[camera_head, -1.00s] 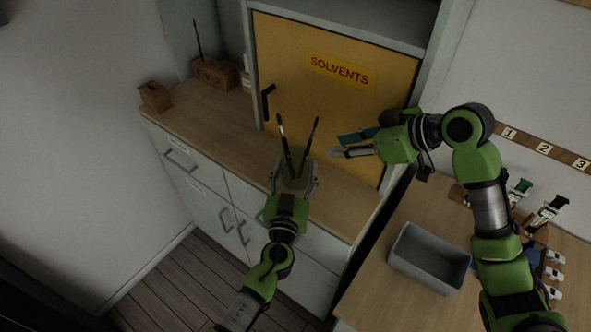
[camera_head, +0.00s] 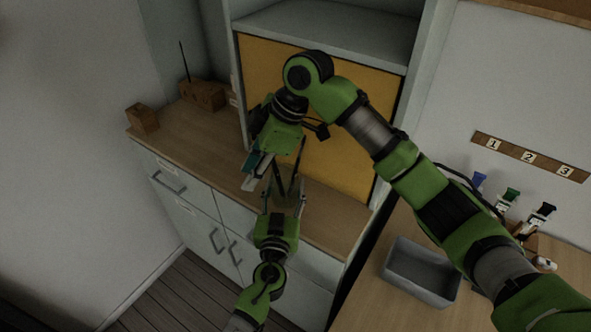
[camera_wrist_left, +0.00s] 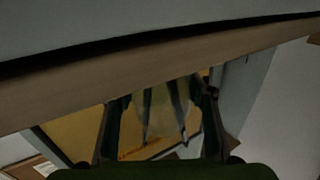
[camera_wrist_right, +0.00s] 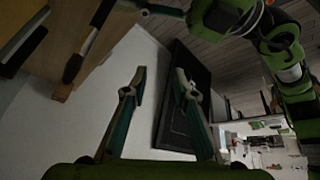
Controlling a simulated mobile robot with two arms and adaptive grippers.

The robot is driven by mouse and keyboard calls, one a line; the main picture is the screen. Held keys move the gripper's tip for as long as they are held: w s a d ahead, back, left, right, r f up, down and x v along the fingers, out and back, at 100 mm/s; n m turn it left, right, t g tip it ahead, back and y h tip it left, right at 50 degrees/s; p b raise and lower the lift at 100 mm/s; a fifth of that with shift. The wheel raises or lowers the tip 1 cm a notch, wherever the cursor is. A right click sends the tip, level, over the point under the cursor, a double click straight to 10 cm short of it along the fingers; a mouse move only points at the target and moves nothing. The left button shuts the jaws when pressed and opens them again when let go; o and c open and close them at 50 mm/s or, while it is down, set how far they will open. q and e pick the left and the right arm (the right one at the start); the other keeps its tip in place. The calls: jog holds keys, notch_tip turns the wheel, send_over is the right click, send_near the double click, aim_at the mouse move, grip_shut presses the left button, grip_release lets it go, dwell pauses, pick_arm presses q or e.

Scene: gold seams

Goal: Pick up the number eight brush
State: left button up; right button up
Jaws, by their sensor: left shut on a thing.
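Two dark brushes stand tilted in a pale jar (camera_head: 288,204) at the front of the wooden counter. One brush (camera_head: 298,170) leans right; the other is partly covered by my right gripper. I cannot read a number on either. My left gripper (camera_head: 284,199) is shut around the jar; its wrist view shows the translucent jar (camera_wrist_left: 165,108) with both brushes between the fingers. My right gripper (camera_head: 251,175) is just left of the brushes. In its wrist view its fingers (camera_wrist_right: 160,82) are apart and empty, and a dark brush-like stick (camera_wrist_right: 82,50) lies to the upper left, outside them.
The yellow cupboard door (camera_head: 345,150) stands behind, its label hidden by my right arm. Wooden blocks (camera_head: 142,118) and a brush holder (camera_head: 203,95) are at the counter's left. A grey bin (camera_head: 420,270) and several capped items (camera_head: 512,198) are on the right table.

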jog(key=n+h, duration=0.1)
jog(key=n+t+h, duration=0.2)
jog(key=h, duration=0.7)
send_near(301, 149)
jog(key=x, duration=0.9)
jog(key=shift+w+d+f, duration=0.15)
jog(key=shift+w+f, duration=0.05)
jog(key=shift+f, duration=0.05)
jog(key=shift+w+d+f, duration=0.1)
jog(key=shift+d+f, duration=0.05)
jog(key=shift+f, duration=0.3)
grip_shut()
